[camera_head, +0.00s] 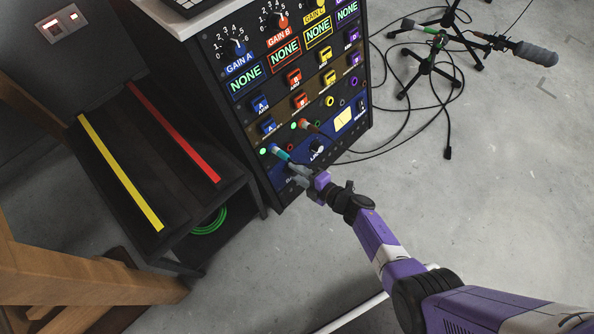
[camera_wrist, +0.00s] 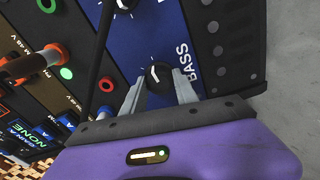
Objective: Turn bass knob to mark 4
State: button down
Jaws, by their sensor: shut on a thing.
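The bass knob (camera_wrist: 158,75) is a small black dial with a white pointer line, on a blue panel strip beside the word BASS in the wrist view. My gripper (camera_wrist: 160,80) has one grey finger on each side of the knob and is shut on it. The number marks around the knob cannot be read here. In the head view my gripper (camera_head: 300,176) is at the lower front of the black rack (camera_head: 278,92) and hides the bass knob.
Another black knob (camera_wrist: 124,4) sits farther along the blue strip. Cables with plugs (camera_head: 279,152) stick out near my gripper. A bench with yellow (camera_head: 120,172) and red strips stands left.

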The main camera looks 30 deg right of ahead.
jog(key=shift+m, duration=0.6)
jog(key=c, duration=0.9)
grip_release()
jog(key=shift+c, duration=0.2)
jog(key=p+v, duration=0.4)
jog(key=v, duration=0.3)
jog(key=shift+s, duration=0.35)
jog(key=shift+d, duration=0.25)
